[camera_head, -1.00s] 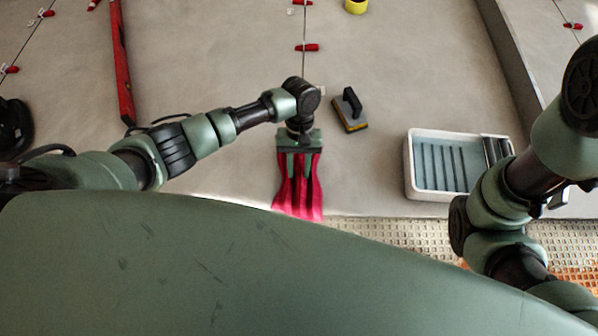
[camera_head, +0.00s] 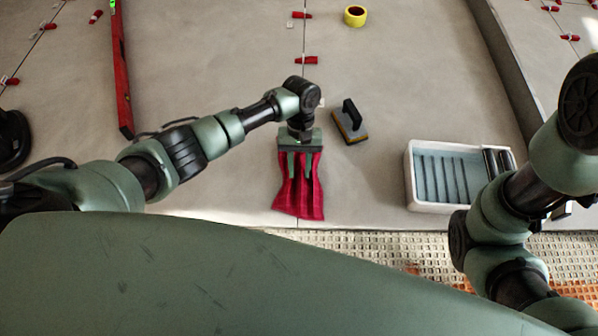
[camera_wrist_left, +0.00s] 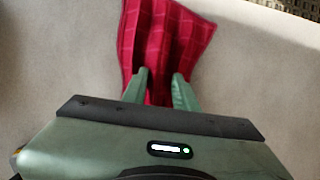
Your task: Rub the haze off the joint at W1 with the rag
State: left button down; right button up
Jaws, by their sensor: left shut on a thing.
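My left gripper (camera_head: 301,162) is shut on a red checked rag (camera_head: 299,197), which hangs from its fingers near the front edge of the grey tiles. In the left wrist view the rag (camera_wrist_left: 165,35) spreads out beyond the two green fingers (camera_wrist_left: 160,90). A thin dark joint (camera_head: 304,50) runs between tiles behind the gripper, with red clips and wedges along it. No W1 label can be read. I cannot tell whether the rag touches the tile. My right arm shows at the right; its gripper is mostly hidden or out of frame.
A black-handled float (camera_head: 351,123) lies just right of the left gripper. A white wash tray (camera_head: 455,175) with a ribbed inside stands further right. A yellow tape roll (camera_head: 355,15) lies at the back. A red level (camera_head: 120,70) lies at the left. Bare tile is clear between them.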

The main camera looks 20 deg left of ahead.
aim_at(300, 155)
pick_arm(q)
jog(key=shift+w+a+b, duration=0.2)
jog(key=shift+w+b, duration=0.05)
jog(key=shift+w, duration=0.35)
jog(key=shift+w+a+b, duration=0.2)
jog(key=shift+w+b, duration=0.05)
jog(key=shift+w, duration=0.3)
jog(key=shift+w+a+b, duration=0.25)
jog(key=shift+w+b, duration=0.35)
jog(key=shift+w, duration=0.4)
jog(key=shift+w+a+f+b, duration=0.15)
jog(key=shift+w+b, duration=0.55)
jog(key=shift+b, duration=0.05)
jog(key=shift+w+a+b, duration=0.2)
jog(key=shift+w+b, duration=0.35)
jog(key=shift+w, duration=0.05)
jog(key=shift+w+a+b, duration=0.2)
jog(key=shift+w+b, duration=0.35)
